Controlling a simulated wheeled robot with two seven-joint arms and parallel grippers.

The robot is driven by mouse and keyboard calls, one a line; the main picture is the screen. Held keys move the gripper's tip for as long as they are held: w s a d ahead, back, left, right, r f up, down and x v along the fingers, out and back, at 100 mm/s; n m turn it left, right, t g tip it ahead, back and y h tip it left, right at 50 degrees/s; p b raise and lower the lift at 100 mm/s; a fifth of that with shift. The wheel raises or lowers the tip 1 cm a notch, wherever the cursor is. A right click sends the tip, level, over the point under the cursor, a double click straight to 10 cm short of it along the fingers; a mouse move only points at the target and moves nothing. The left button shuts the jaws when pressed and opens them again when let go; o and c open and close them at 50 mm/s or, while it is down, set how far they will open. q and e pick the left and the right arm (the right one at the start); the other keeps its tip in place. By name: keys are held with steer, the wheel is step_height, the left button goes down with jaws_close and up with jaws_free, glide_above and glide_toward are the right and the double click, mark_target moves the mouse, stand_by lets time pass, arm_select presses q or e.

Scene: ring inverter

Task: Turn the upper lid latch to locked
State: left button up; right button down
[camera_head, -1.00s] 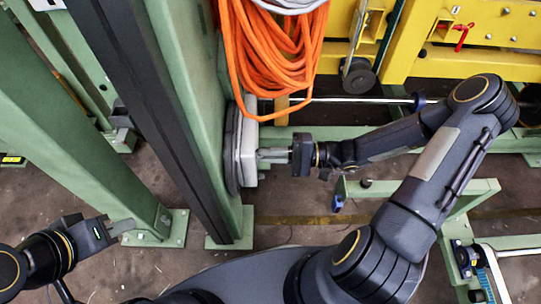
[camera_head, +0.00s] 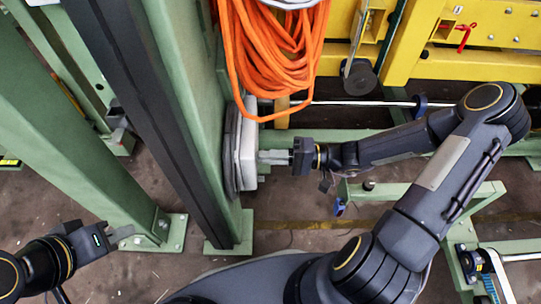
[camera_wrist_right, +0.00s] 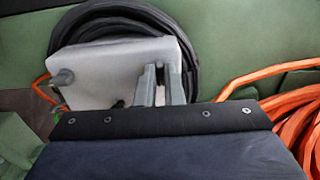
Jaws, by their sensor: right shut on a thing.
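A pale grey box (camera_head: 247,150) is mounted on the side of the green post. It also shows in the right wrist view (camera_wrist_right: 115,70), with a grey knob-like latch (camera_wrist_right: 62,77) on its left part. My right gripper (camera_head: 264,157) reaches the box face from the right. In the right wrist view its two fingers (camera_wrist_right: 159,85) are shut on the upper lid latch at the box's right part, the side toward the orange cable. The fingers hide most of that latch, so its angle cannot be read. My left gripper (camera_head: 122,235) is at the lower left, away from the box.
A black cable coil (camera_wrist_right: 70,32) hangs behind the box. An orange cable bundle (camera_head: 268,65) hangs just above my right gripper. The green post (camera_head: 185,90) stands left of the box. A yellow frame (camera_head: 460,65) is at the back right.

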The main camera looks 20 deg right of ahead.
steer(key=c, duration=1.5)
jaws_free()
steer(key=shift+c, duration=0.2)
steer(key=p+v, duration=0.2)
steer(key=v, duration=0.5)
steer(key=shift+d, duration=0.4)
steer(key=shift+s+r, duration=0.1)
steer(key=shift+s, duration=0.1)
